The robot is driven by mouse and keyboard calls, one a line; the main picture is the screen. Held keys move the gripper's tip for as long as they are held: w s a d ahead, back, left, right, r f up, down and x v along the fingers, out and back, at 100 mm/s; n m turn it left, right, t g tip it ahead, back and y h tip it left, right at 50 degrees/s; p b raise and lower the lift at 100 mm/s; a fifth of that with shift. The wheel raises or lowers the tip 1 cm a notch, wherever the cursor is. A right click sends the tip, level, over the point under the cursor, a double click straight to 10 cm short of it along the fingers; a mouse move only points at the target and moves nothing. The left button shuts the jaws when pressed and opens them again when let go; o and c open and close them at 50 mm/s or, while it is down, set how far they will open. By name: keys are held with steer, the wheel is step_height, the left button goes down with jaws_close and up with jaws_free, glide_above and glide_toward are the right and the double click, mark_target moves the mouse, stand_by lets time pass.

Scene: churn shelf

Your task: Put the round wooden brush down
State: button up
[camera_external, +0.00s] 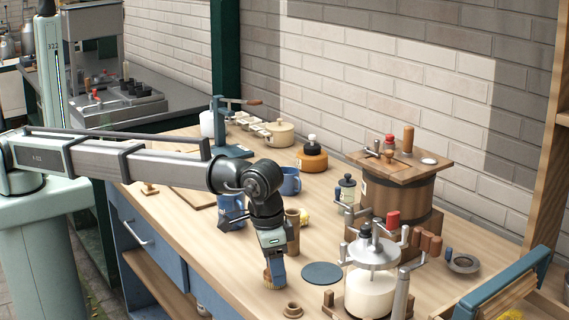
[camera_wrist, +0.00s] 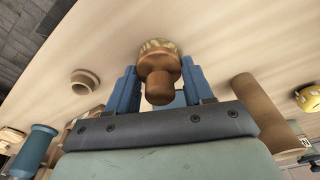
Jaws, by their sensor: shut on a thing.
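The round wooden brush (camera_wrist: 159,68) is between the two blue fingers of my gripper (camera_wrist: 160,88) in the wrist view, with its brown knob toward the camera and its pale bristles toward the tabletop. In the external view my gripper (camera_external: 275,268) points down near the front edge of the wooden table (camera_external: 240,285). The brush (camera_external: 274,277) shows at the fingertips, low at the tabletop. I cannot tell whether its bristles touch the wood.
A small brown ring-like cup (camera_external: 292,310) stands just in front, and a brown cylinder (camera_external: 293,232) stands behind.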

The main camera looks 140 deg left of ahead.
steer(key=shift+f, duration=0.1)
steer(key=o, duration=1)
steer(key=shift+o, duration=0.2)
step_height(320, 180, up, 12)
steer(key=d, duration=0.1)
steer(key=shift+s+d, duration=0.2)
steer(key=shift+s, duration=0.1)
